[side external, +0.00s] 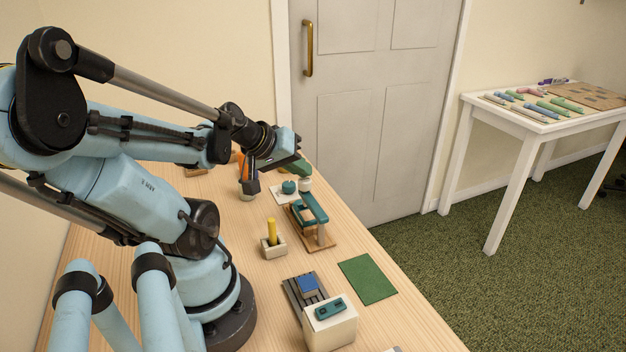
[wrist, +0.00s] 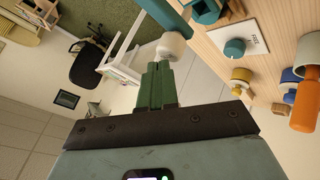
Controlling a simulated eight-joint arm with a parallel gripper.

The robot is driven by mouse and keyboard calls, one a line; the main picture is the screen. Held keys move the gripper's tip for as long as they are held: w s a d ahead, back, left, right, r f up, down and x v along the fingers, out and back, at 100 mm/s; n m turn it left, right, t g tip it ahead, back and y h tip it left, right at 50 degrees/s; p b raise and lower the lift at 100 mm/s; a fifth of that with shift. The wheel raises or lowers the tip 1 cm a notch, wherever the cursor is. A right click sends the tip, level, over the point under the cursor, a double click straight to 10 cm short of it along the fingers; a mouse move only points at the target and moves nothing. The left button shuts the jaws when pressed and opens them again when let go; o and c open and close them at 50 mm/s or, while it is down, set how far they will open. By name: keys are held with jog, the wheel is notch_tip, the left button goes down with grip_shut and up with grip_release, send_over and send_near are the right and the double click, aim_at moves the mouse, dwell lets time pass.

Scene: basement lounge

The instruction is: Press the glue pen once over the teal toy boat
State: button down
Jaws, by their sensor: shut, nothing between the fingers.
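My gripper (side external: 302,167) has green fingers, closed together and empty. Its tips (wrist: 158,66) are at or just above a white knob (wrist: 170,47) at the end of a teal lever (side external: 314,207); I cannot tell whether they touch. The lever belongs to a stand on a wooden base (side external: 324,243), with a teal block beside it. A yellow pen-like stick (side external: 272,231) stands upright in a pale holder (side external: 273,249). No shape is clearly a boat; a small teal piece (side external: 331,307) lies on a white box (side external: 331,332). Which thing is the glue pen is unclear.
A teal round piece (wrist: 234,49) sits on a white card (wrist: 254,33). An orange bottle-like thing (wrist: 303,110) and small coloured knobs stand nearby. A blue block (side external: 308,285) rests on a dark ribbed rack. A green mat (side external: 368,279) lies flat and bare.

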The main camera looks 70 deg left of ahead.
aim_at(300, 181)
jog(key=shift+f, duration=0.65)
dwell(0.5)
jog(key=shift+r, duration=1.25)
jog(key=shift+r, duration=2.5)
